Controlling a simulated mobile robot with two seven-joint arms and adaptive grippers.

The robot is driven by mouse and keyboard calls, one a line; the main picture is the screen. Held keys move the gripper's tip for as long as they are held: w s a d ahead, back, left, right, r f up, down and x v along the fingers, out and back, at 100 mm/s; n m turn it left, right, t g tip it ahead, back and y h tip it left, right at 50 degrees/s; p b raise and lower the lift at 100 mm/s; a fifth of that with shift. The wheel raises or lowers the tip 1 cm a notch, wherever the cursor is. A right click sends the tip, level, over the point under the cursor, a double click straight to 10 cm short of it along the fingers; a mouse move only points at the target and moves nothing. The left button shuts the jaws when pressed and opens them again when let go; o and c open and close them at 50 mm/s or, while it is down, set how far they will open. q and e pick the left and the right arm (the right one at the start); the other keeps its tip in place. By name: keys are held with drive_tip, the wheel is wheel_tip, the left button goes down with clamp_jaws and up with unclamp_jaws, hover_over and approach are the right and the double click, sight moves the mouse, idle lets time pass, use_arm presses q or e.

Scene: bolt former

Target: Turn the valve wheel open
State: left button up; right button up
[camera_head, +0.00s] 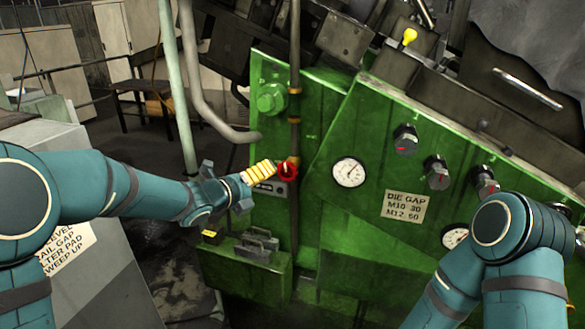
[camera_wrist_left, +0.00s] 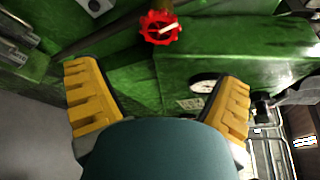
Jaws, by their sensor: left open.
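The valve wheel (camera_head: 288,172) is small and red. It sits on a thin vertical pipe at the front of the green machine, left of a round white gauge. My left gripper (camera_head: 262,172) has yellow fingers and is just left of the wheel in the head view. In the left wrist view, the wheel (camera_wrist_left: 159,27) is beyond the fingertips, near the top and between the two fingers. My left gripper (camera_wrist_left: 160,75) is open and empty there, apart from the wheel. My right arm shows at the lower right of the head view, but its gripper is not visible.
The green machine (camera_head: 330,235) fills the middle and right, with a gauge (camera_head: 349,172), black knobs (camera_head: 405,139) and a die-gap label (camera_head: 406,206). A grey bent pipe (camera_head: 200,95) stands at left.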

sight(284, 171)
use_arm(q)
drive_tip(key=shift+m, duration=0.3)
drive_tip(key=x, duration=0.8)
drive_tip(key=p+x, duration=0.1)
drive_tip(key=x, duration=0.4)
drive_tip(key=shift+w+a+r, duration=0.25)
drive_tip(key=shift+w+a, duration=0.1)
drive_tip(key=shift+w, duration=0.15)
drive_tip(key=c, duration=1.2)
